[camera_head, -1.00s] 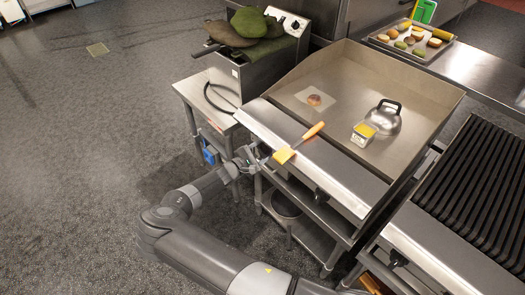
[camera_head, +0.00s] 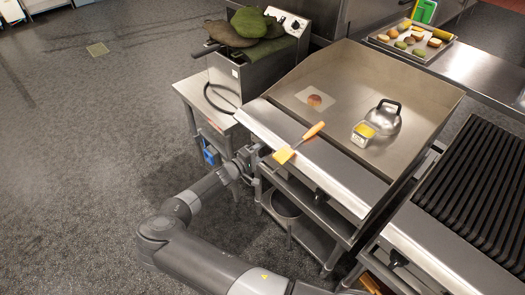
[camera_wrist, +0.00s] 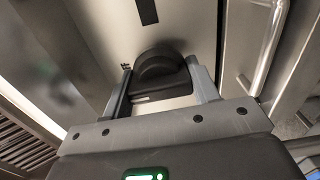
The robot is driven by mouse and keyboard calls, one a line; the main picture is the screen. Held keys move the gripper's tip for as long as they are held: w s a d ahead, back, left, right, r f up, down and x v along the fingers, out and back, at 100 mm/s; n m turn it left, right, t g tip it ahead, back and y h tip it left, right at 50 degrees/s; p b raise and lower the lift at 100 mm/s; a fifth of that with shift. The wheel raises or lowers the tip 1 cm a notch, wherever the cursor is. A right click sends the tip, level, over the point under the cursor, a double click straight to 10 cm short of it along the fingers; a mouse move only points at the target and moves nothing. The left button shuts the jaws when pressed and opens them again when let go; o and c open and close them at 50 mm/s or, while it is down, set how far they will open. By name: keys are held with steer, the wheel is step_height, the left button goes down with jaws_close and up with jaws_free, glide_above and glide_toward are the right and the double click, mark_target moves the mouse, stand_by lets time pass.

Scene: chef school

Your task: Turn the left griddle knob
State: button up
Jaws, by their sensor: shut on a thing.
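The griddle (camera_head: 345,75) stands in the middle of the head view with a flat steel front ledge. My gripper (camera_head: 255,157) is at the left end of its front, below the ledge. In the wrist view a black knob (camera_wrist: 161,70) sits on the steel front panel. My gripper (camera_wrist: 163,92) has one finger on each side of the knob and is shut on it. In the head view this knob is hidden by my gripper and the ledge. Another black knob (camera_head: 320,196) shows further right on the griddle front.
An orange spatula or brush (camera_head: 298,143) lies on the ledge above my gripper. A ribbed grill (camera_head: 478,190) stands right, a fryer (camera_head: 262,68) left.

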steer(key=shift+m, duration=0.3)
steer(key=o, duration=1)
steer(key=v, duration=1.1)
steer(key=shift+d, duration=0.15)
